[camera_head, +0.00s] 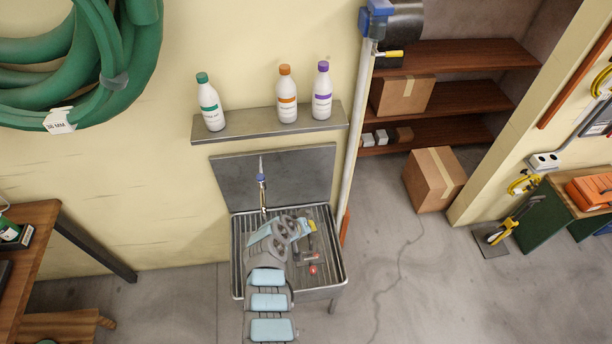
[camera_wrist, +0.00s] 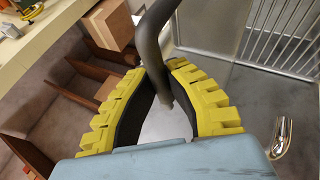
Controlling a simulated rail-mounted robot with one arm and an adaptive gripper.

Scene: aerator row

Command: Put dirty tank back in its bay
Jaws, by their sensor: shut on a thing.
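My gripper (camera_wrist: 157,74) shows in the wrist view with yellow ridged fingers and black inner pads, shut on a dark grey bent bar (camera_wrist: 150,40). The bar curves up out of the picture; I cannot tell whether it is the tank's handle. In the head view my gripper (camera_head: 313,240) is over the steel sink (camera_head: 338,280), right of the tap (camera_head: 262,195). A small grey piece with a red knob (camera_head: 312,269) shows just below the gripper. The tank's body and its bay cannot be made out clearly.
Several bottles stand on the wall shelf (camera_head: 270,122) above the sink. A pole (camera_head: 357,140) rises at right. A cardboard box (camera_head: 434,180) is on the floor by the wooden shelves (camera_head: 455,95). A workbench (camera_head: 35,225) is at left. Floor right of the sink is clear.

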